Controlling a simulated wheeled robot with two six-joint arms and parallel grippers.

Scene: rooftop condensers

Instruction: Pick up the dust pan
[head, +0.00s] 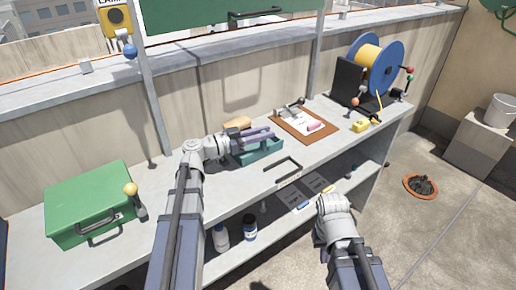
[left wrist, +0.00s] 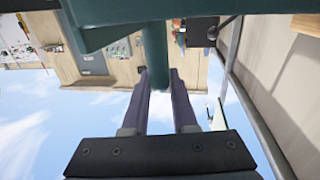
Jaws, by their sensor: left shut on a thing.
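The dust pan (head: 262,155) is a teal tray on the workbench, near the middle of its top, partly covered by my left gripper in the head view. In the left wrist view its teal body (left wrist: 115,32) spans the top, and its round handle (left wrist: 155,55) runs down between the fingers. My left gripper (head: 268,134) is shut on this handle; it also shows in the left wrist view (left wrist: 160,76). I cannot tell whether the pan is lifted clear of the bench. My right gripper (head: 334,207) is in front of the bench, away from the pan; its jaw state is unclear.
A green box (head: 88,203) stands left on the bench (head: 335,146). A tan object (head: 238,124) lies behind the pan. A clipboard (head: 298,130), yellow tape measure (head: 361,126) and blue cable reel (head: 390,68) are to the right. Bottles (head: 250,228) stand on the lower shelf.

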